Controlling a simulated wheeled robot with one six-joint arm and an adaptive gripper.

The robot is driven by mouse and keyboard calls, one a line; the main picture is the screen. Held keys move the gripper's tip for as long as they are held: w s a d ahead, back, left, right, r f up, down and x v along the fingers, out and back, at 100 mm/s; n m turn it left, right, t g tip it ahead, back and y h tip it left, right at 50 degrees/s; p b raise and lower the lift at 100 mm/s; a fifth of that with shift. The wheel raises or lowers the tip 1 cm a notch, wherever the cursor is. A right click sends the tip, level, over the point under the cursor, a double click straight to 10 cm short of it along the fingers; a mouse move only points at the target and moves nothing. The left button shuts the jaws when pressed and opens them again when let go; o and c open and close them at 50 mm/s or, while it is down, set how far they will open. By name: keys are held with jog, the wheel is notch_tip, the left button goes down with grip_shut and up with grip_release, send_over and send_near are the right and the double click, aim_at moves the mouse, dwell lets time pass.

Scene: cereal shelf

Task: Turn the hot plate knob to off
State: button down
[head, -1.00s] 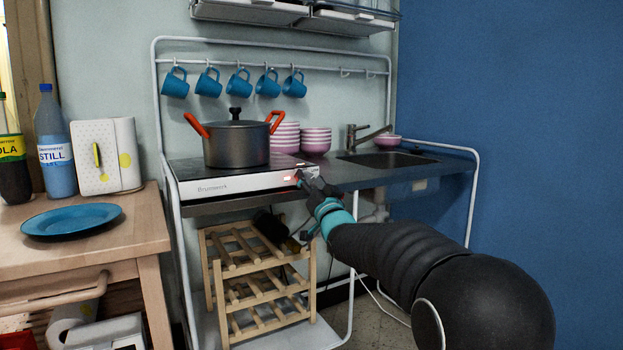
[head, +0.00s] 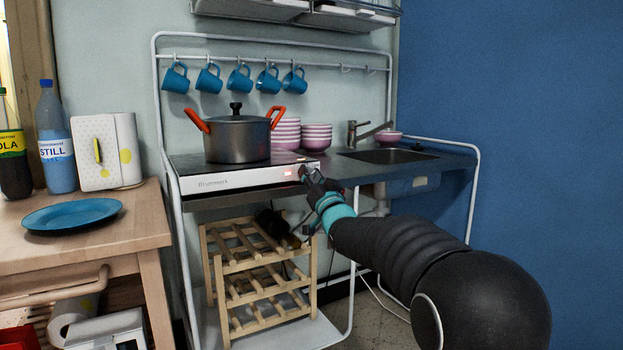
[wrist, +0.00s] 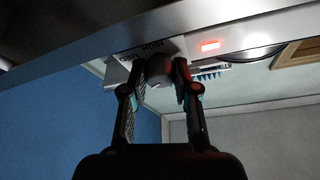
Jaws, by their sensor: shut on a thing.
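The hot plate (head: 240,182) is a low white-fronted unit with a dark top, set in the left part of the counter. A red display glows on its front panel, near the right end; it also shows in the wrist view (wrist: 209,46). My gripper (head: 308,176) is at the right end of that panel. Lettering shows beside the knob. The knob's pointer direction cannot be made out, and the gripper hides the knob in the head view.
A dark pot (head: 237,140) with red handles stands on the hot plate. Striped bowls (head: 317,138) and a sink (head: 385,157) are to the right. A wooden rack (head: 265,285) stands below. A wooden table (head: 100,225) with a blue plate (head: 72,215) is at the left.

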jog(key=n+b, duration=0.1)
jog(key=n+y+b, duration=0.1)
jog(key=shift+d+f+n, duration=0.15)
jog(key=shift+n, duration=0.25)
jog(key=n+y, duration=0.1)
jog(key=n, duration=0.1)
jog(key=n+g+y+b, duration=0.1)
jog(key=n, duration=0.1)
jog(key=shift+w+g, duration=0.1)
jog(key=shift+g, duration=0.2)
jog(key=n, duration=0.1)
jog(key=n+g+y, duration=0.1)
jog(key=n, duration=0.1)
jog(key=n+g+y, duration=0.1)
jog(key=n, duration=0.1)
jog(key=shift+d+r, duration=0.1)
jog(key=shift+r, duration=0.15)
jog(key=shift+n+g+y+p, duration=0.4)
jog(key=shift+n+g, duration=0.5)
jog(key=shift+n, duration=1.3)
jog(key=c, duration=0.9)
grip_release()
jog(key=v, duration=1.2)
jog(key=shift+w+f, duration=0.1)
